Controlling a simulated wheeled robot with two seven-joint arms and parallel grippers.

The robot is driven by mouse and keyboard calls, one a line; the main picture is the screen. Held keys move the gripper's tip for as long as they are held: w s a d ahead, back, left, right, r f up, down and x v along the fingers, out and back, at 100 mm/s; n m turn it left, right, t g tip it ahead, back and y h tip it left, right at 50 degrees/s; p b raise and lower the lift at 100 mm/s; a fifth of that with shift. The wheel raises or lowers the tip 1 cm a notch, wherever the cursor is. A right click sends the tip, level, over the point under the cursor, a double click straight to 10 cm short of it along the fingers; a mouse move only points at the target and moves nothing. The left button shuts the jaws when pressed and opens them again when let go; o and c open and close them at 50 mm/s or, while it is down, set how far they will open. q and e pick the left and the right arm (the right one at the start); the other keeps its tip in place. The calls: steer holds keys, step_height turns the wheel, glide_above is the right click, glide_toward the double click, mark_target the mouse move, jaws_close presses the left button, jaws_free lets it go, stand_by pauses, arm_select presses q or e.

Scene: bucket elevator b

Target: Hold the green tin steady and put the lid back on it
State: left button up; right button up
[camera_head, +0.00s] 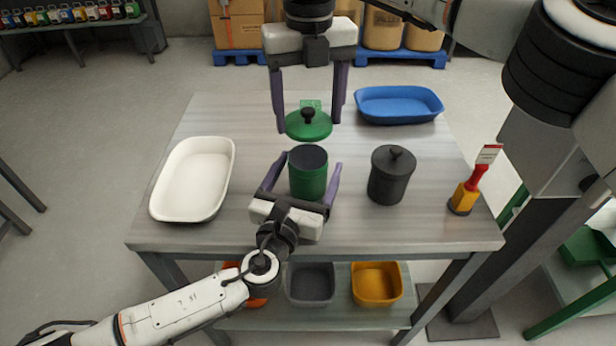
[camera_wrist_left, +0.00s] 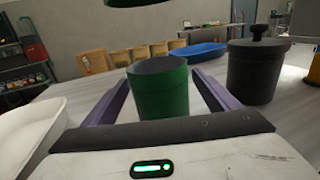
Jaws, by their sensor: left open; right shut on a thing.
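The green tin (camera_head: 308,182) stands upright and uncovered on the table, its dark inside showing; it also shows in the left wrist view (camera_wrist_left: 160,92). My left gripper (camera_head: 311,164) is open, with one finger on each side of the tin and its palm on the near side. The green lid (camera_head: 308,129) with its black knob is level, above and slightly beyond the tin's mouth. My right gripper (camera_head: 308,128) points down from above and is shut on the lid, a finger at each side of the rim. The lid's underside shows partly in the left wrist view (camera_wrist_left: 130,3).
A dark grey lidded canister (camera_head: 387,178) stands right of the tin. A white tray (camera_head: 192,180) lies left, a blue tray (camera_head: 398,104) at the back right. A yellow-and-red tool (camera_head: 469,191) stands near the right edge. A small green item (camera_head: 311,104) shows behind the lid.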

mark_target(309, 147)
arm_select(q)
steer(key=c, duration=1.6)
arm_select(e)
steer(key=shift+f, duration=2.45)
steer(key=shift+f, duration=0.1)
steer(key=shift+f, duration=0.8)
steer(key=shift+f, duration=0.65)
steer(key=o, duration=1.1)
